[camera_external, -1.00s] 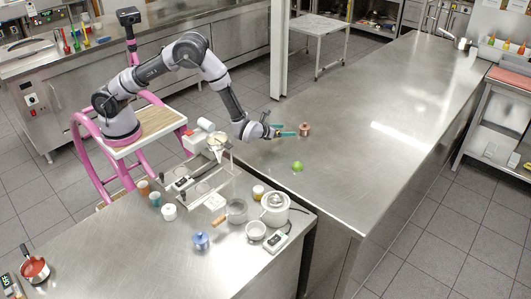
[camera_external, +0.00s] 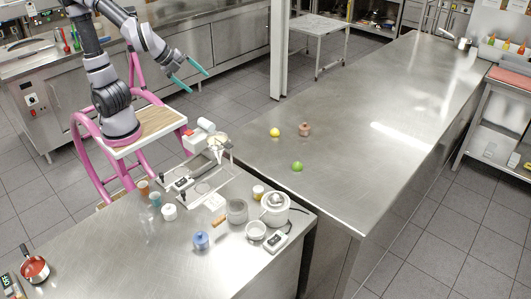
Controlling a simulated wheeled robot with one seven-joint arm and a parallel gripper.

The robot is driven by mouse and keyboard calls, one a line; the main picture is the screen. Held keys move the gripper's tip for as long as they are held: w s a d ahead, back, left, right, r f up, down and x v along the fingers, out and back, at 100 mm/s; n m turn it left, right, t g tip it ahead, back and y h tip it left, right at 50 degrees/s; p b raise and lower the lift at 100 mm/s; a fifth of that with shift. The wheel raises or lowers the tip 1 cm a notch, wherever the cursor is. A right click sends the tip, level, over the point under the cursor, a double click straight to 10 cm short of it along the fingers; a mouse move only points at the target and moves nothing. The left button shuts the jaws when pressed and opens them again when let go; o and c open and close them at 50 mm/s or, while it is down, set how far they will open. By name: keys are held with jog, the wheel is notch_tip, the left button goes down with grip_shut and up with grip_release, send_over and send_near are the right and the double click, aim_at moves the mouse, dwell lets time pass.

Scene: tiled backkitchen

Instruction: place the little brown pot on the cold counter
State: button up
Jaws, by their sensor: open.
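The little brown pot (camera_external: 304,129) stands upright on the long bare steel counter (camera_external: 370,120) on the right, towards its left edge. I take this steel surface to be the cold counter; no label shows. My gripper (camera_external: 198,82) is open and empty, with two teal fingers spread apart. It is held up at the upper left, over the floor side of the counter, well apart from the pot. Nothing hides the pot.
A yellow lemon-like fruit (camera_external: 275,132) lies just left of the pot, and a green fruit (camera_external: 297,166) lies nearer. The front counter holds a rice-cooker-like pot (camera_external: 275,206), a blue jar (camera_external: 201,241) and several small items. The long counter's far part is mostly clear.

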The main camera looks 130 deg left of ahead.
jog(key=s+d+r+n+t+h, duration=0.1)
jog(key=s+d+h, duration=0.1)
jog(key=s+d, duration=0.2)
jog(key=s+d+t+h, duration=0.2)
jog(key=s+d, duration=0.3)
jog(key=d, duration=0.5)
jog(key=shift+s+d+r+n+t+h, duration=0.3)
jog(key=shift+r+n+h, duration=0.1)
jog(key=shift+h, duration=0.2)
